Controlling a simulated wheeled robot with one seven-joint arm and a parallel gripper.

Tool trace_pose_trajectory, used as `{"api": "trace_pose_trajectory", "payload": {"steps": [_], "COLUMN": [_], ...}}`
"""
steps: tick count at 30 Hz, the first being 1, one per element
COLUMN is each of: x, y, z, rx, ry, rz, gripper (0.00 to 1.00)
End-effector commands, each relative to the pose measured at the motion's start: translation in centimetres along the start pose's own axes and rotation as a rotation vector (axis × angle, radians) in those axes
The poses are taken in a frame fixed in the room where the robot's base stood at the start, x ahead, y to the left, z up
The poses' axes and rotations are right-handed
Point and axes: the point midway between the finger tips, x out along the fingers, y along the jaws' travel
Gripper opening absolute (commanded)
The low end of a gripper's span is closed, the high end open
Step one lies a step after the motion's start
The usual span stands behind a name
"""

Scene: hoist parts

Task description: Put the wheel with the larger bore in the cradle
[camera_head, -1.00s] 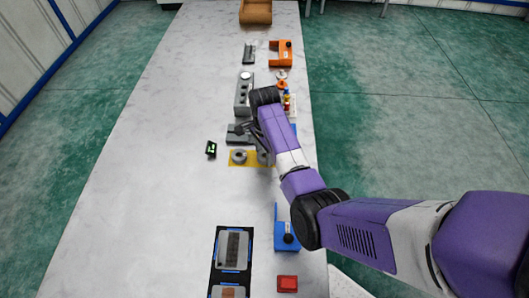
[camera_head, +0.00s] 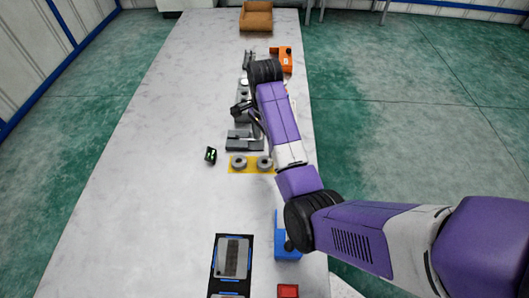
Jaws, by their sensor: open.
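Two grey ring-shaped wheels lie flat, side by side, on a yellow mat (camera_head: 252,170): a left wheel (camera_head: 239,163) and a right wheel (camera_head: 264,163). Each shows a dark bore, but they are too small to tell which is larger. A dark grey slotted block (camera_head: 240,145), possibly the cradle, sits just beyond the mat, partly hidden by my arm. My gripper (camera_head: 239,111) is open, beyond the wheels and above the far side of this block. It is apart from both wheels. Its fingertips are small and hard to make out.
A small black device with a green display (camera_head: 211,155) stands left of the mat. Orange (camera_head: 286,60) and blue (camera_head: 286,240) fixtures, a black tray (camera_head: 217,275), a red block (camera_head: 288,290) and a brown bin (camera_head: 256,17) stand along the table. The table's left side is clear.

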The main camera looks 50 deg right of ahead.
Motion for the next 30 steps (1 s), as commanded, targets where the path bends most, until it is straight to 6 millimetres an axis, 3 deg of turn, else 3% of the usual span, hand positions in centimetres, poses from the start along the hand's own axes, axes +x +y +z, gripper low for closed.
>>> {"api": "trace_pose_trajectory", "payload": {"steps": [3,7,28,30], "x": [-1.9,-2.6,-2.7,-2.7], "y": [0.0,0.0,0.0,-0.8], "z": [0.0,0.0,0.0,-0.2], "rx": [0.0,0.0,-0.014,-0.054], "ry": [0.0,-0.001,0.0,0.011], "rz": [-0.001,0.0,0.0,-0.031], "gripper": [0.71,0.71,0.71,0.71]}}
